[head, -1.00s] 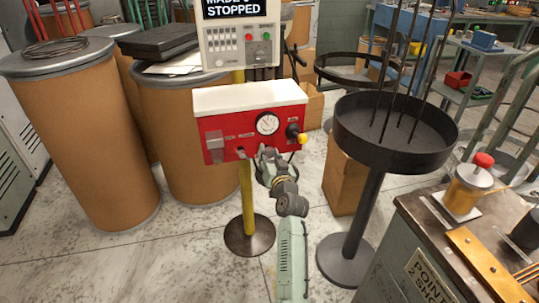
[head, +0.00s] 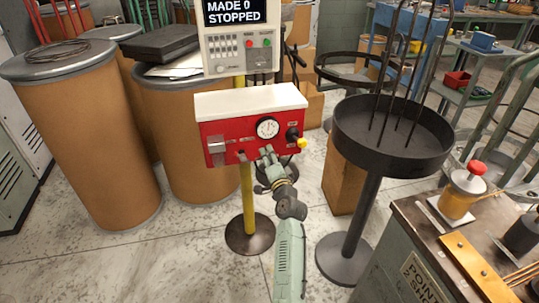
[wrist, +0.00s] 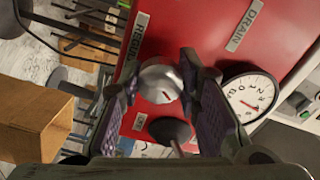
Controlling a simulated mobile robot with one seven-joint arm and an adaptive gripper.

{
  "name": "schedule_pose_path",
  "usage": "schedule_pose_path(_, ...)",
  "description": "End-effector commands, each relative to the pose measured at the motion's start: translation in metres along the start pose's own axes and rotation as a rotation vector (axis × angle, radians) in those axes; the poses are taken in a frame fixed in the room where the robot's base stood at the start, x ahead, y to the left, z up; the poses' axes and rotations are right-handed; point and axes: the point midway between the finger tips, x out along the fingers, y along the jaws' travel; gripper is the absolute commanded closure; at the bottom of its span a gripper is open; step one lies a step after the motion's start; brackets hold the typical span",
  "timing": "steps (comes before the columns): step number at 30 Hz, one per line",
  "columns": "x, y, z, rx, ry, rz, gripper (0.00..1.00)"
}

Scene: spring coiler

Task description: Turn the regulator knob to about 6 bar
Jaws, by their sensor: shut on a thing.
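The red regulator panel (head: 215,128) with a white top stands on a yellow post in the head view. Its round white gauge (head: 267,128) also shows in the wrist view (wrist: 250,95); the needle reading is too small to tell for sure. In the head view my gripper (head: 268,158) is at the panel's lower edge, below the gauge, and hides the knob.
A black knob (wrist: 170,130) is close by the regulator knob. A black round stand (head: 365,215) is to the right, brown drums (head: 85,150) to the left, a control box (head: 238,45) above.

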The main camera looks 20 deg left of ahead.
Motion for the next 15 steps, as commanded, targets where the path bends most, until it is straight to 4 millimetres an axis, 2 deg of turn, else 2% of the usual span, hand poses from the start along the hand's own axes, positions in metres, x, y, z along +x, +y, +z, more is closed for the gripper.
schedule_pose_path(15, -0.0002, -0.002, -0.0011, 0.466, 0.001, 0.001, 0.97)
